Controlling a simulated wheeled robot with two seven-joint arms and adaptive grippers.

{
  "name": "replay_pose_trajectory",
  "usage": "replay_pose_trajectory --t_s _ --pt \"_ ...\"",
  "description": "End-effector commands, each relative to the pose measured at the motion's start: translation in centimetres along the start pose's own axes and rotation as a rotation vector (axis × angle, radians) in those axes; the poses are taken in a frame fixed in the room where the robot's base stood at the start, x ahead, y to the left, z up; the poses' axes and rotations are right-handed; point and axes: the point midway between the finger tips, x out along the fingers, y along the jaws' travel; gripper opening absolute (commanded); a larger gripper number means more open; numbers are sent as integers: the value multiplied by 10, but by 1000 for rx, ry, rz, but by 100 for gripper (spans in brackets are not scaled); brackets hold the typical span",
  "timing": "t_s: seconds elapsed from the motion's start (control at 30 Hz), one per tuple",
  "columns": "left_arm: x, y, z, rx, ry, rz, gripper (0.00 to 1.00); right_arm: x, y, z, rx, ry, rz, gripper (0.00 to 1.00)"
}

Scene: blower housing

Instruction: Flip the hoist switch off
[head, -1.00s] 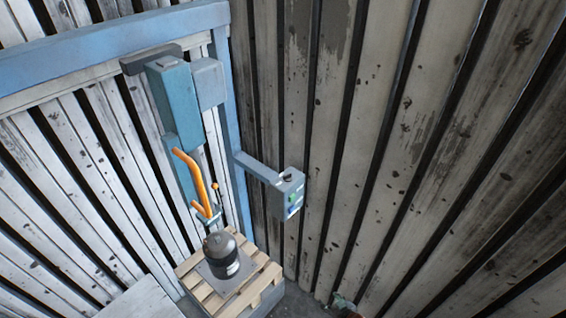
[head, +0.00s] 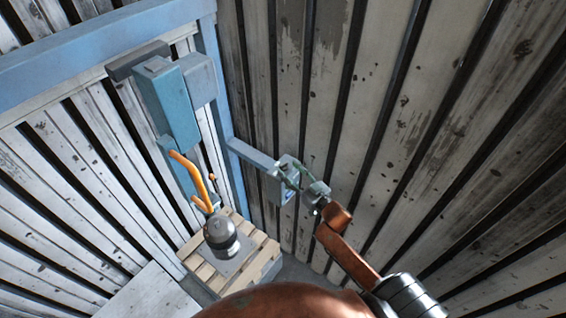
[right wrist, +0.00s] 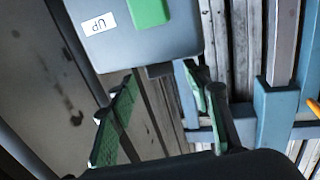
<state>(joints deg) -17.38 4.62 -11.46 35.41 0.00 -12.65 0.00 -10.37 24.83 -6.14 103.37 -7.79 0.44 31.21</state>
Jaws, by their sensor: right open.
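The grey-blue hoist control box (head: 279,190) hangs on a blue bracket arm, partly hidden by my right gripper (head: 291,172). In the right wrist view the box (right wrist: 150,45) fills the top, with a green button (right wrist: 148,12) and a white label that seems to read UP upside down. My right gripper (right wrist: 160,72) is open with green-padded fingers; its tips are close to the box's lower edge, and nothing is between them. I cannot tell whether they touch it. The switch itself cannot be made out now. My left gripper is not in view.
A blue hoist column (head: 165,105) with an orange hook arm (head: 187,172) stands left of the box. A dark round housing (head: 221,236) sits on a wooden pallet (head: 262,258) below. A slatted wall is close behind the box.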

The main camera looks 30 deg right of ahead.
Motion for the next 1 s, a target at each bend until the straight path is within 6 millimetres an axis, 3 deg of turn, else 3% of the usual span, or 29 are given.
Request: replay_pose_trajectory --t_s 0.1,0.3,0.63,1.0 --pt "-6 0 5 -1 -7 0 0 20 -1 -2 1 0 0 45" --pt "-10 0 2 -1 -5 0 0 39 0 0 0 -1 0 45" --pt "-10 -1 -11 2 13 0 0 42 0 1 -1 -1 0 45" --pt "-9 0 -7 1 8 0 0 42 0 1 -1 -1 1 19"
